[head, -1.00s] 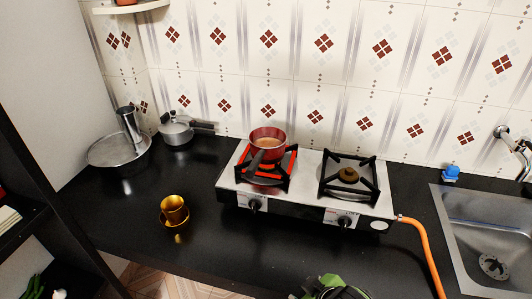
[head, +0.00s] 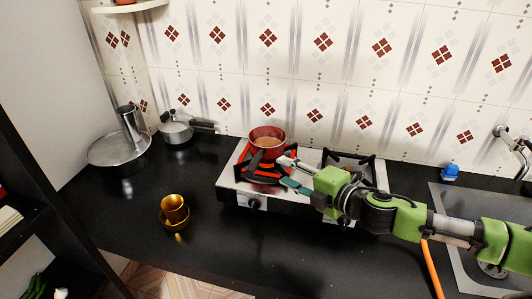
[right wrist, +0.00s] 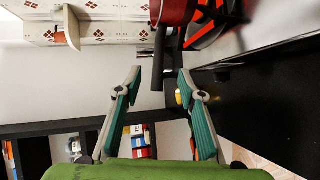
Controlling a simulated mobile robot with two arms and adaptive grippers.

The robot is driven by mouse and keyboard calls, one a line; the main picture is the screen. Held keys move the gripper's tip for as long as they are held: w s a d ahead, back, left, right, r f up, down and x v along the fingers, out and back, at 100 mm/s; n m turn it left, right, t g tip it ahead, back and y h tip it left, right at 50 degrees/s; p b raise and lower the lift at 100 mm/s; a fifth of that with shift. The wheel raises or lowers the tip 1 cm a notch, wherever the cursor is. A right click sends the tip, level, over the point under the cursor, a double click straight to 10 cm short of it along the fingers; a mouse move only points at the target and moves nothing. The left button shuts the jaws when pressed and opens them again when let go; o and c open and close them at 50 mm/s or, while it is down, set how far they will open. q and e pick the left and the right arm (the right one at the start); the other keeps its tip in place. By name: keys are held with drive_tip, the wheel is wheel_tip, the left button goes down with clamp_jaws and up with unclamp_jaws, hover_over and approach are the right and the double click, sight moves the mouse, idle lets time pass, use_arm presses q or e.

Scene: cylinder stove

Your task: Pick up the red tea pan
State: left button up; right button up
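The red tea pan (head: 268,134) holds brown liquid and sits on the left burner of the stove (head: 229,184). Its dark handle (head: 259,158) points to the front. My right gripper (head: 283,172) is open just right of the handle. In the right wrist view the red tea pan (right wrist: 173,11) is at the top, partly cut off. Its handle (right wrist: 158,60) reaches down into the gap between the open fingertips of the right gripper (right wrist: 160,72). No contact with the handle is visible. My left gripper is not in view.
A steel pan (head: 118,151) and a grey cooker (head: 176,130) are at back left. My right arm covers part of the right burner and sink (head: 438,200). An orange hose (head: 433,270) hangs down.

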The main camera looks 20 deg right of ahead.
sight(260, 160)
drive_tip(key=shift+p+x, duration=2.2)
drive_tip(key=shift+x, duration=3.95)
drive_tip(key=shift+w+a, duration=0.15)
drive_tip(key=shift+w, duration=0.15)
clamp_jaws()
drive_tip(key=shift+r, duration=0.2)
